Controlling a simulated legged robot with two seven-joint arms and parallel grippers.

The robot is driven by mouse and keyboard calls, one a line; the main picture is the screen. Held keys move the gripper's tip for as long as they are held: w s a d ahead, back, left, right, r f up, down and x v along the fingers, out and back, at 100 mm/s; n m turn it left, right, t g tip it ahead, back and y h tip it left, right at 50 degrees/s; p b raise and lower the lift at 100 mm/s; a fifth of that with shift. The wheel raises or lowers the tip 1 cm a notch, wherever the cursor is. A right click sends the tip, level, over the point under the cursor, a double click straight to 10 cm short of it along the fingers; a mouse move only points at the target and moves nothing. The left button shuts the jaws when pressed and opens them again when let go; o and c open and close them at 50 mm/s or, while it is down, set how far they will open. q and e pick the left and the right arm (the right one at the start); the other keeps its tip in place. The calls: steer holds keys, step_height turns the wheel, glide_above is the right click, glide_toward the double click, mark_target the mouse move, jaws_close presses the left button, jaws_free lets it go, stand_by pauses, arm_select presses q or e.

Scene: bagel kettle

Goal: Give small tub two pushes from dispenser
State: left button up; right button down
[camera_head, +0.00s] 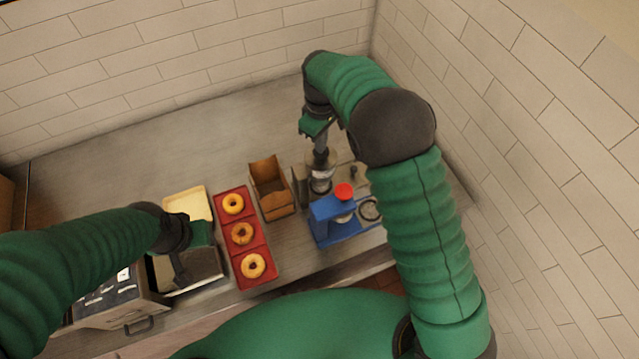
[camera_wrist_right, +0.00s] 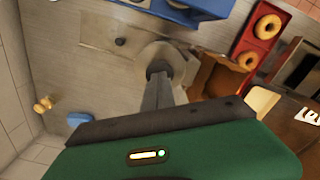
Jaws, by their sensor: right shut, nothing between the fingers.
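A pump dispenser with a clear, dark-based body (camera_head: 320,182) stands on the counter under my right gripper (camera_head: 320,153). Its pale round top (camera_wrist_right: 178,60) shows in the right wrist view. The right fingers (camera_wrist_right: 157,82) are shut and empty, pointing down over this top; I cannot tell whether they touch it. I cannot pick out the small tub for certain. A small pale blue round thing (camera_wrist_right: 76,118) lies on the counter in the right wrist view. My left gripper (camera_head: 180,268) is over a grey tray at left; its jaw state is unclear.
A blue device with a red knob (camera_head: 344,191) stands just in front of the dispenser. Left of it are a brown wooden box (camera_head: 284,209) and a red tray (camera_head: 254,232) with bagels. A cream tray (camera_head: 187,204) lies farther left. The back counter is clear; a tiled wall bounds the right.

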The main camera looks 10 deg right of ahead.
steer(key=shift+r+p, duration=1.95)
steer(key=shift+r, duration=0.4)
steer(key=shift+f, duration=0.15)
steer(key=shift+f+b, duration=1.3)
steer(key=shift+f, duration=1)
steer(key=shift+s, duration=0.1)
steer(key=shift+r+p, duration=1.8)
steer(key=shift+r, duration=0.55)
